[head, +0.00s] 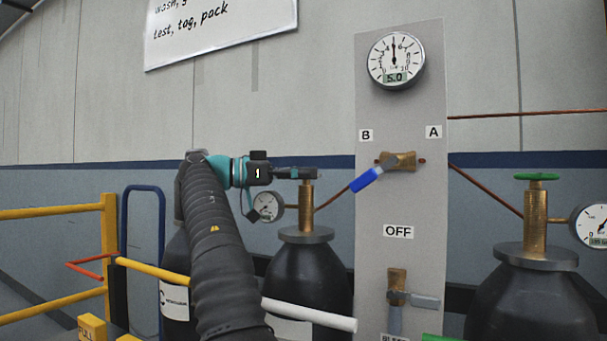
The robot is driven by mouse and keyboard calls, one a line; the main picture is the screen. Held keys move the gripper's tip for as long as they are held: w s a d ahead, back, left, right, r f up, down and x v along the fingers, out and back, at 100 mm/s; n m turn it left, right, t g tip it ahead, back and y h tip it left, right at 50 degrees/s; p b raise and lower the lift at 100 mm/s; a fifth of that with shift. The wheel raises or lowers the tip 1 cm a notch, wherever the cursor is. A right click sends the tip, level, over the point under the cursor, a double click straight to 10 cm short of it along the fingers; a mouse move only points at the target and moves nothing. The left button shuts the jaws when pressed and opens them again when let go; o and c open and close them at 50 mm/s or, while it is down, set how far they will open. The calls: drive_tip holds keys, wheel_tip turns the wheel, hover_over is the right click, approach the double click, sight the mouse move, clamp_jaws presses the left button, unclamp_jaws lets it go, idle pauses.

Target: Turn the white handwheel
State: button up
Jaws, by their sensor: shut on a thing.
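My gripper (297,174) reaches in from the left at the top of the brass valve (306,197) on the left dark gas cylinder (312,268). Its fingers are shut around the valve's top, where the handwheel sits. The white handwheel is almost wholly hidden by the fingers, so its colour and turn angle cannot be made out.
A grey panel (400,270) carries a gauge reading 5.0 (396,60), a blue-handled valve (367,180) and a lower lever valve (412,298). A green handwheel (537,177) tops the right cylinder (530,300). Yellow rails (55,212) and a white bar (310,314) stand in front.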

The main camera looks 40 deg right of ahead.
idle(0.3)
drive_tip(key=o, duration=1.2)
drive_tip(key=shift+c, duration=0.2)
drive_tip(key=shift+s+n+t+h, duration=0.1)
drive_tip(key=shift+n+t+h, duration=0.3)
drive_tip(key=shift+n+t, duration=0.3)
